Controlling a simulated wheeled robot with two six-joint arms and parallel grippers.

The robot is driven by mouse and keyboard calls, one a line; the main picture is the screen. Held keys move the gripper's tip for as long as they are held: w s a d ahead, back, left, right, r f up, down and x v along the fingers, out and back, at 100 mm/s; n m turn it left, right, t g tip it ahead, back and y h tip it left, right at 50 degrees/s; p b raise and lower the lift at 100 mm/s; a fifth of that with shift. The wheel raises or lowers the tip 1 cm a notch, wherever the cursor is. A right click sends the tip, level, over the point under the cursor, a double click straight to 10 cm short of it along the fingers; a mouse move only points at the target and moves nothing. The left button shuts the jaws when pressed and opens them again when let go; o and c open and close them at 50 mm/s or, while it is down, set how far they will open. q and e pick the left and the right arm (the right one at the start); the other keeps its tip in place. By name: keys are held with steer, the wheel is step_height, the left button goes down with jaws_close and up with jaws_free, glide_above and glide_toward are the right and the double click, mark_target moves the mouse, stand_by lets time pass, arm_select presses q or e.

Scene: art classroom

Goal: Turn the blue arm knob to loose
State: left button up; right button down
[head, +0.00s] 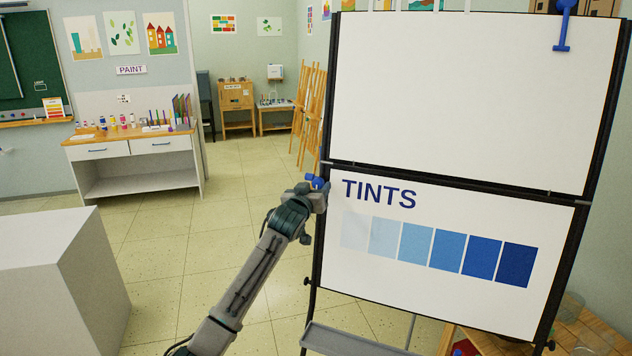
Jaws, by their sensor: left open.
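The blue arm knob (314,181) shows at the left edge of the board stand, near the joint between the upper and lower boards. My left gripper (320,190) is right at the knob and partly covers it. The gripper is open; I cannot tell whether its fingers touch the knob or stand around it. The knob's loose or tight setting is not readable here. The stand carries a blank white upper board (470,90) and a lower board marked TINTS (430,290) with several blue swatches. My right gripper is not in view.
A blue hook-like part (563,30) hangs at the upper board's top right. A grey tray (345,340) sits below the lower board. A white block (60,270) stands at the left. A paint counter (130,143) and wooden easels (308,105) are behind. The tiled floor between is clear.

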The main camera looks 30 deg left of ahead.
arm_select(q)
steer(key=shift+w+a, duration=0.15)
steer(key=shift+w, duration=0.45)
